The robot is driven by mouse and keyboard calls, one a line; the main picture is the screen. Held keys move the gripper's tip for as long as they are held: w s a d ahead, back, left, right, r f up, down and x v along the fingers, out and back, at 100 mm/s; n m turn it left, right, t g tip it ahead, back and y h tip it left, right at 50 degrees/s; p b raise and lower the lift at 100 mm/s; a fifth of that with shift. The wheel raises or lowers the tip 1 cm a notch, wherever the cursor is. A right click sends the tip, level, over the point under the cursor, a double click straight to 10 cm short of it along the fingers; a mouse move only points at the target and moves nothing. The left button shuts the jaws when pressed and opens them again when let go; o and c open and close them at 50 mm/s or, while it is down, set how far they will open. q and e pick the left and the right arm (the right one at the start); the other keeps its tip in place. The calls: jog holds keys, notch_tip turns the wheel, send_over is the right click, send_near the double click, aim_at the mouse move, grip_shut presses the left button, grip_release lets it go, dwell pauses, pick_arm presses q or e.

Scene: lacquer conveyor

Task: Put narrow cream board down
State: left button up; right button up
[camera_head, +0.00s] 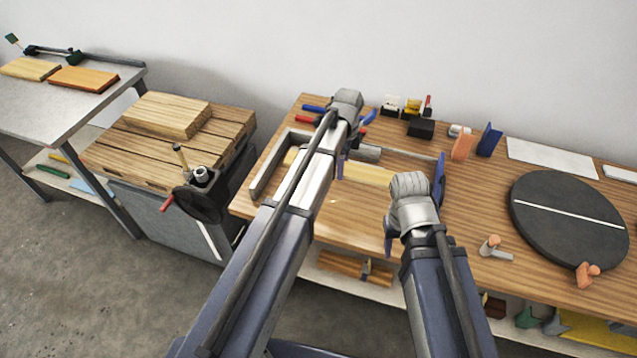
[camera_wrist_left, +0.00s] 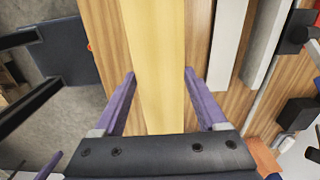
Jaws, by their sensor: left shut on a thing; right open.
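The narrow cream board (camera_head: 370,173) is at the workbench, beside a grey angled fence (camera_head: 267,165), partly hidden behind my left arm. In the left wrist view the cream board (camera_wrist_left: 155,50) runs between the two purple fingers of my left gripper (camera_wrist_left: 159,74), which is shut across its width. In the head view my left gripper (camera_head: 354,143) is over the fence area. I cannot tell whether the board rests on the bench or is slightly above it. My right gripper (camera_head: 413,205) is open and empty, right of the board over the bench.
A dark round turntable (camera_head: 570,218) is at the bench's right. Small tools and a black block (camera_head: 421,128) stand at the back. A slatted wooden table (camera_head: 130,152) with a thick board (camera_head: 166,115) is to the left. The bench's front edge is near my arms.

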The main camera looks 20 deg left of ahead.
pick_arm(q)
jog(key=a+f+b, duration=0.1)
jog(key=a, duration=0.1)
jog(key=a+f+b, duration=0.1)
jog(key=a, duration=0.1)
jog(key=a+f+b, duration=0.1)
jog(key=a, duration=0.1)
jog(key=shift+w+a+f, duration=0.15)
jog(key=shift+a+f, duration=0.05)
jog(key=shift+a, duration=0.45)
notch_tip(320, 180, down, 10)
jog(key=b, duration=1)
jog(key=shift+r, duration=0.1)
jog(key=shift+f+b, duration=0.25)
jog(key=shift+b, duration=0.1)
jog(key=o, duration=1.6)
jog(key=shift+r, duration=0.1)
jog(key=shift+c, duration=0.2)
jog(key=shift+r, duration=0.1)
